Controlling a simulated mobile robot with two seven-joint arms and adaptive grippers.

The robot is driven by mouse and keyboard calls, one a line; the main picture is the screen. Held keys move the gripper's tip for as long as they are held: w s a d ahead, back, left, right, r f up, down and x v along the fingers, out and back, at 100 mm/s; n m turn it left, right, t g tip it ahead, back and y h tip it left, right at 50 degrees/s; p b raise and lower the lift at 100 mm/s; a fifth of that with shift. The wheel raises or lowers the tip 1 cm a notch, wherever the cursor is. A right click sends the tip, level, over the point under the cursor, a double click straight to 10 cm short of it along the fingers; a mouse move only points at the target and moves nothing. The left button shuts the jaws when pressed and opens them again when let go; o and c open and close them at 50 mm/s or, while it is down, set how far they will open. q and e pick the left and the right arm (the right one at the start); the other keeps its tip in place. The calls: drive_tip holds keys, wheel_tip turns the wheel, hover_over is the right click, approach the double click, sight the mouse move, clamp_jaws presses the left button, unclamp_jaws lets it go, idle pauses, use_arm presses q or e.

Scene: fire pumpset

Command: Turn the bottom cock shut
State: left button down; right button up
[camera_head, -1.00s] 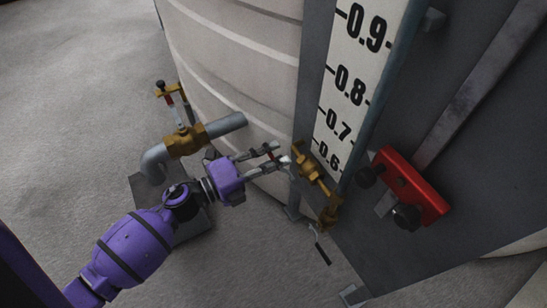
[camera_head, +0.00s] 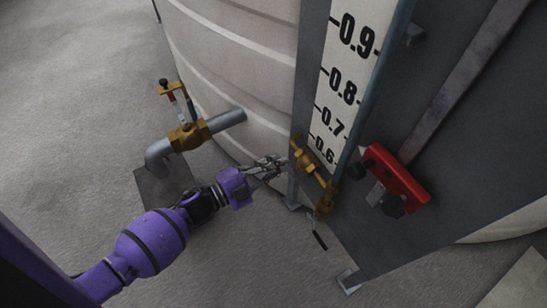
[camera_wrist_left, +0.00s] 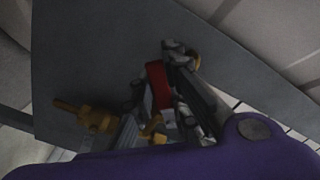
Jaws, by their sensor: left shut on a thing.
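The brass bottom cock (camera_head: 305,158) sits at the low end of the white level gauge (camera_head: 335,110), beside the tank. My left gripper (camera_head: 277,165) is at its left side, with its fingers drawn together on part of the cock. The fingers hide the exact gripped part. In the left wrist view, the gripper fingers (camera_wrist_left: 188,90) are dark and foreshortened, and brass parts (camera_wrist_left: 90,118) show to their left. My right gripper is not in view.
A brass valve (camera_head: 187,136) on a grey pipe stands to the left, by the tank wall. A brass fitting (camera_head: 325,203) with a dark lever hangs below the cock. Open grey floor lies in front.

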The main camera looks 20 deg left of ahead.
use_arm(q)
drive_tip(key=n, duration=0.1)
drive_tip(key=d+f+n+p, duration=0.1)
drive_tip(key=n, duration=0.1)
drive_tip(key=shift+s, duration=0.4)
drive_tip(key=d+n, duration=0.1)
drive_tip(key=n, duration=0.1)
drive_tip(key=s+d+f+n+p, duration=0.1)
drive_tip(key=n, duration=0.1)
drive_tip(key=s+d+n+p, duration=0.1)
drive_tip(key=n, duration=0.2)
drive_tip(key=shift+s+f, duration=0.2)
drive_tip(key=shift+f, duration=0.05)
drive_tip(key=shift+d, duration=0.1)
drive_tip(key=c, duration=1.7)
unclamp_jaws()
